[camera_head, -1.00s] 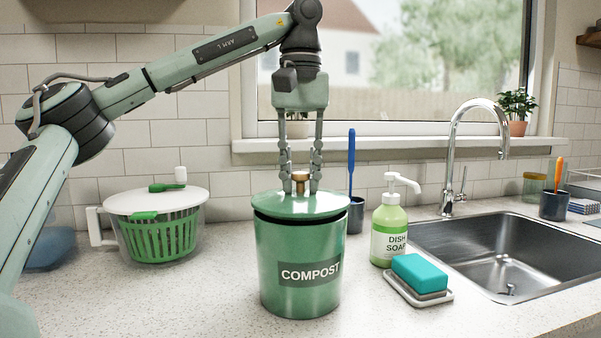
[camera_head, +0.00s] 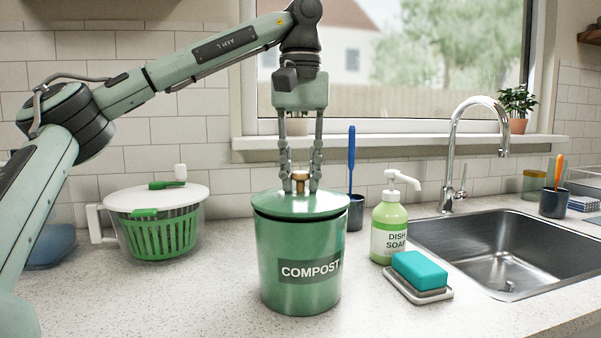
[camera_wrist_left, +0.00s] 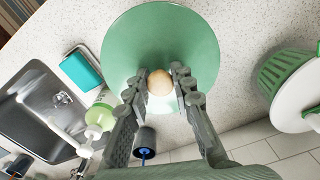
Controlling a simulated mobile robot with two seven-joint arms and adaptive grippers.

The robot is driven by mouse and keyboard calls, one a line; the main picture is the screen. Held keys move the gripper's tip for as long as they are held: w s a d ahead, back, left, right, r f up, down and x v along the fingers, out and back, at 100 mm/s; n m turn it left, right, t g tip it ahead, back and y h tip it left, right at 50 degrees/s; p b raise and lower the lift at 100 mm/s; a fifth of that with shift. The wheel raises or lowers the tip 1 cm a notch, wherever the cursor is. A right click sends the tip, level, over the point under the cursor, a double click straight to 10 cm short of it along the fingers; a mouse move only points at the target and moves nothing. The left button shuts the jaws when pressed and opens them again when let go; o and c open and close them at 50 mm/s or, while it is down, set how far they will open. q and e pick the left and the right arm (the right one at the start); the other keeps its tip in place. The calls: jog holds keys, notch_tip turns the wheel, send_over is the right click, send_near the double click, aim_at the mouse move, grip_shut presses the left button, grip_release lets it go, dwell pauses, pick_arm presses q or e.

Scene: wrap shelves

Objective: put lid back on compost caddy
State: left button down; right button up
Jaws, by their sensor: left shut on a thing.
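The green compost caddy (camera_head: 296,262) stands upright on the counter, its label facing me. Its green lid (camera_head: 301,205) lies over the mouth, with a dark gap showing below the lid's edge at the front, so I cannot tell whether it is fully seated. My left gripper (camera_head: 301,184) points straight down from above, its fingers shut on the lid's brass knob. In the left wrist view the lid (camera_wrist_left: 150,35) fills the upper middle, and the round knob (camera_wrist_left: 159,82) sits between the fingertips of my left gripper (camera_wrist_left: 161,88). My right gripper is out of view.
A salad spinner (camera_head: 157,222) stands to the left. A dish soap bottle (camera_head: 389,230), a teal sponge (camera_head: 419,270) on a tray and a dark cup (camera_head: 355,215) with a blue brush are close on the right. The sink (camera_head: 505,255) lies further right. The counter in front is clear.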

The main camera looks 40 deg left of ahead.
pick_arm(q)
jog(key=c, duration=1.2)
grip_release()
jog(key=o, duration=0.5)
jog(key=shift+c, duration=0.2)
jog(key=shift+r, duration=0.1)
jog(key=shift+r, duration=3.4)
jog(key=shift+c, duration=0.5)
